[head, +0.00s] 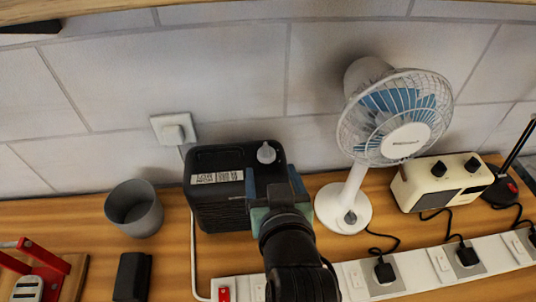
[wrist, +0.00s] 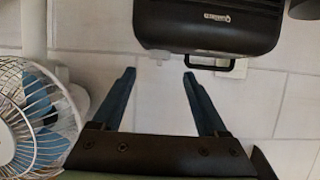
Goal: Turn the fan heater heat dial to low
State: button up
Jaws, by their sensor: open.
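The black fan heater (head: 212,206) stands on the bench against the wall. Its grey heat dial (head: 266,152) sits on the top near the right rear, and a pale label (head: 217,177) with small markings is to its left. I cannot read the dial's setting. My gripper (head: 271,172) is in front of the dial at the heater's right side, apart from it. In the wrist view my gripper (wrist: 159,74) is open and empty, its blue fingers spread.
A white desk fan (head: 352,198) stands close on the right, with a cream radio (head: 412,190) beyond it. A grey cup (head: 134,209) is on the left. A white power strip (head: 354,277) runs along the front. A wall socket (head: 174,129) is behind the heater.

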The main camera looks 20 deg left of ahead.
aim_at(267, 157)
jog(key=p+x, duration=0.1)
jog(key=x, duration=0.5)
jog(key=shift+w+a+f, duration=0.1)
jog(key=shift+w+a, duration=0.05)
jog(key=shift+w, duration=0.2)
grip_shut()
